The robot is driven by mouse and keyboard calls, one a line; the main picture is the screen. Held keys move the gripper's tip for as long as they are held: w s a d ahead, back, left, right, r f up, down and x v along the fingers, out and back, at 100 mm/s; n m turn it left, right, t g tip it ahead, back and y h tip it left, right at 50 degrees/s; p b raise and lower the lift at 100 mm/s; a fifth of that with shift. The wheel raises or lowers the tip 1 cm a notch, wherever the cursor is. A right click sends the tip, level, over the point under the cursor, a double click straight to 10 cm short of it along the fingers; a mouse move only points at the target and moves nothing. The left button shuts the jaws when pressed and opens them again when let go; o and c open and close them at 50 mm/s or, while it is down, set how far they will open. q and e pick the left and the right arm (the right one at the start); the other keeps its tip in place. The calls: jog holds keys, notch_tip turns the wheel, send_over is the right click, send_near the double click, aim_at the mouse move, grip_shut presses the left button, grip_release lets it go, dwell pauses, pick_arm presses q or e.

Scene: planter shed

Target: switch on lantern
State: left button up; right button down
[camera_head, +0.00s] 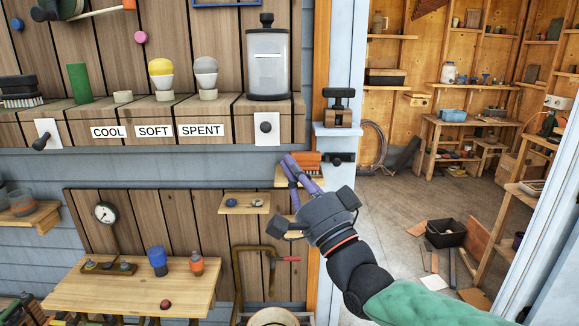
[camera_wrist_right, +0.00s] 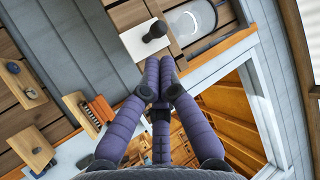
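The lantern (camera_head: 267,65), a clear grey cylinder with a black cap and base, stands at the right end of the wooden shelf; no glow shows in it. Its lower part also shows in the right wrist view (camera_wrist_right: 192,20). Below it, a white plate (camera_head: 266,138) carries a black knobbed lever (camera_head: 265,126). The lever also shows in the right wrist view (camera_wrist_right: 155,31). My right gripper (camera_head: 287,160) has its purple fingers together, with nothing seen between them. It is below and slightly right of the plate, apart from the lever. My left gripper is out of view.
Another white plate with a black lever (camera_head: 40,143) is at the shelf's left. Two bulbs (camera_head: 161,72) (camera_head: 206,70) stand over the COOL, SOFT and SPENT labels. A black clamp (camera_head: 339,108) sits on a ledge right of the lantern. A small shelf with orange brushes (camera_head: 305,162) is beside my right fingers.

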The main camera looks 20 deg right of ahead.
jog(key=v, duration=0.7)
jog(key=shift+s, duration=0.25)
jog(key=w+a+f+n+g+h, duration=0.1)
jog(key=w+f+g, duration=0.25)
jog(key=f, duration=0.75)
jog(key=w+a+f+n+g+h, duration=0.15)
jog(key=w+f, duration=0.35)
jog(key=f, duration=0.5)
jog(key=w+a+f+n+g, duration=0.1)
jog(key=w+f+g, duration=0.3)
jog(key=f, duration=0.7)
jog(key=s+f+n+g, duration=0.25)
jog(key=f+g, duration=0.25)
jog(key=f, duration=1.4)
jog(key=s+a+f+n+g, duration=0.1)
jog(key=s+f+g, duration=0.3)
jog(key=s+f, duration=0.7)
jog(key=s+a+f+n+g, duration=0.1)
jog(key=s+a+f+g, duration=0.2)
jog(key=s+f, duration=0.8)
jog(key=shift+a+f+n+g, duration=0.25)
jog(key=shift+f+n+g, duration=0.2)
jog(key=shift+g, duration=0.45)
